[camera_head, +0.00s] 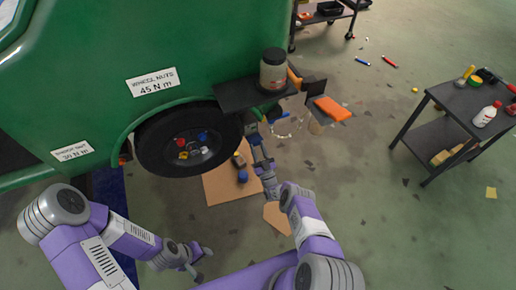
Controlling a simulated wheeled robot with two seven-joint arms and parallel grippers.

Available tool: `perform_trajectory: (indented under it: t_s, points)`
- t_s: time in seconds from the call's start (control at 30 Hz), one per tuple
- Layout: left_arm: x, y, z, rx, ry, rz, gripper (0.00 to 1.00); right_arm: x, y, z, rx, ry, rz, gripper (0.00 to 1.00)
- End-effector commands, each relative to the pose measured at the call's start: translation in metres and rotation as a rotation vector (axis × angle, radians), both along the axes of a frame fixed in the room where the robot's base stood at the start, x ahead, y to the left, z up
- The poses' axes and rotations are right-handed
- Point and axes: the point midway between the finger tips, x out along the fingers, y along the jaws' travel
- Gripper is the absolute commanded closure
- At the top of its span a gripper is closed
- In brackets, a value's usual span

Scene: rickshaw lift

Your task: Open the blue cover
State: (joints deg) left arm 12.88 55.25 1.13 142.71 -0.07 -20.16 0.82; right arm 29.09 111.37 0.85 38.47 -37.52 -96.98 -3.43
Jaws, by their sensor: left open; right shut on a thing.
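A small blue piece (279,115), which may be the blue cover, shows just under the dark shelf on the green vehicle (190,45). My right gripper (251,129) reaches up to the shelf's underside, just left of the blue piece. It is shut on a small part that is too dark and small to make out. I cannot tell whether that part belongs to the blue piece. My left gripper (205,264) is open and empty, low in the view, over the floor and apart from the vehicle.
A jar (273,70) stands on the dark shelf (235,95), with an orange block (332,108) to its right. The wheel (187,140) has coloured nuts. Cardboard (220,188) lies below it.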

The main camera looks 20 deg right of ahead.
Motion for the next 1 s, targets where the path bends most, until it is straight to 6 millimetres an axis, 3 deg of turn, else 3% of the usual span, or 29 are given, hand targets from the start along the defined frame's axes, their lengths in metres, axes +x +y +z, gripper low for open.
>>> perform_trajectory:
  t_s: [0.83, 0.87, 1.0]
  points:
    - [0.0000, 0.0000, -0.0001, 0.000, 0.000, 0.000, 0.57, 0.0005, 0.0003, -0.0039, 0.002, -0.032, 0.000, 1.00]
    - [0.0000, 0.0000, -0.0001, 0.000, 0.000, 0.000, 0.57, 0.0005, 0.0003, -0.0037, 0.002, -0.032, 0.000, 0.61]
    - [0.0000, 0.0000, -0.0001, 0.000, 0.000, 0.000, 0.57, 0.0005, 0.0002, -0.0035, 0.002, -0.033, -0.001, 0.40]
